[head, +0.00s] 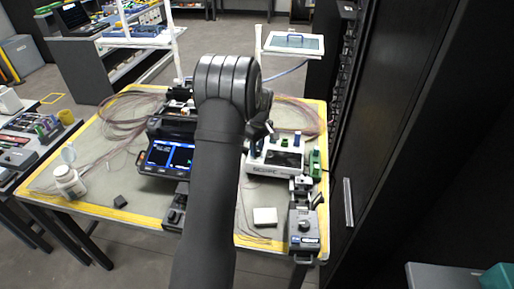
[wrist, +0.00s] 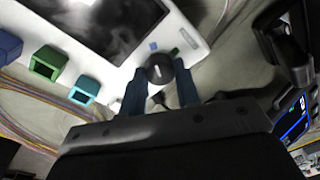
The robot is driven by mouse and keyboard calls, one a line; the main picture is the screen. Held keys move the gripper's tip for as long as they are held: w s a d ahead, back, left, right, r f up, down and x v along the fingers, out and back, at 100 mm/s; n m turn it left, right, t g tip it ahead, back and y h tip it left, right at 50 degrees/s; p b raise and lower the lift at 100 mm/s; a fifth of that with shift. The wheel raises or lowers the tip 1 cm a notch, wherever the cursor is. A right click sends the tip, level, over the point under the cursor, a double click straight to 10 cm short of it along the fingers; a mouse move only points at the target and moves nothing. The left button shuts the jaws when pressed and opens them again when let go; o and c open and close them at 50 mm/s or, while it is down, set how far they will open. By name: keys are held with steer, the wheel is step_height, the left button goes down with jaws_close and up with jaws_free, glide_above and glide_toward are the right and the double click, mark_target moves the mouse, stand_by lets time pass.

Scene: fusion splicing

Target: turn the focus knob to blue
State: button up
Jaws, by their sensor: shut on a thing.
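The focus knob (wrist: 160,69) is a round black knob with a pale mark on its face, at the edge of the white scope (wrist: 203,38). A small blue mark (wrist: 153,46) and a small green mark (wrist: 174,51) sit beside the knob on the scope's panel. I cannot tell which mark the pale line points at. My gripper (wrist: 160,84) is shut on the knob, one blue finger on each side. In the head view the scope (head: 264,170) stands right of my arm, which hides the knob.
A splicer with a lit screen (head: 158,155) stands left of my arm. A grey device (head: 303,228) stands at the table's front right. Loose fibre coils (head: 122,115) lie at the back left.

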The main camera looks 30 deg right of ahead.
stand_by(0.4)
steer(key=o, duration=0.7)
steer(key=shift+r, duration=0.1)
steer(key=r, duration=1.1)
steer(key=d+r, duration=0.1)
steer(key=r, duration=0.5)
steer(key=shift+s+d+r, duration=0.1)
steer(key=shift+s+r, duration=0.05)
steer(key=f, duration=1.1)
steer(key=a+f, duration=0.1)
steer(key=f, duration=0.5)
steer(key=shift+a+f, duration=0.1)
steer(key=shift+f, duration=0.15)
steer(key=shift+r, duration=0.15)
